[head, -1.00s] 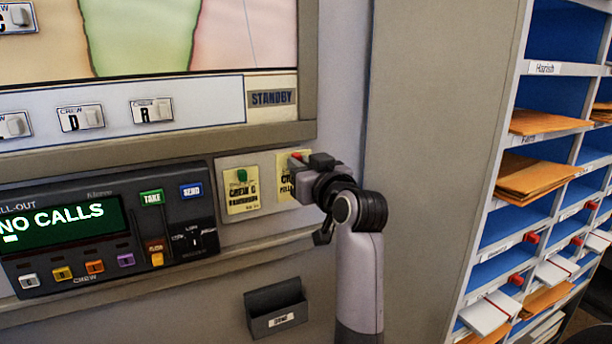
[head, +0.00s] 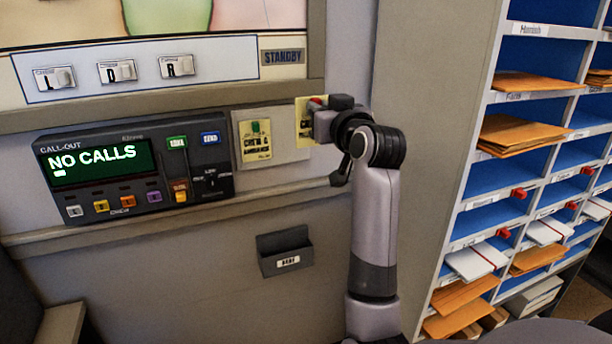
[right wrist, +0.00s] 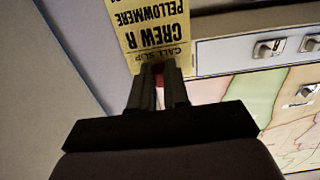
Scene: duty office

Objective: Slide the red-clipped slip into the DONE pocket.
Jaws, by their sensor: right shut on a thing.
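The red-clipped slip (head: 303,122) is a yellow paper at the right end of the pale strip on the wall, partly hidden by my right gripper (head: 322,112). In the right wrist view the slip (right wrist: 148,25) reads "CALL SLIP, CREW R, PELLOWMERE", and my right gripper (right wrist: 159,80) is shut on its red clip (right wrist: 158,69). The DONE pocket (head: 285,252) is a dark grey wall pocket below, left of my right forearm; no slip shows in it. My left gripper is out of view.
A yellow slip with a green clip (head: 254,138) hangs left of the red-clipped one. The call-out console (head: 130,170) reads "NO CALLS". A pigeonhole rack (head: 455,212) with envelopes stands right. Wall between strip and pocket is clear apart from a ledge (head: 290,198).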

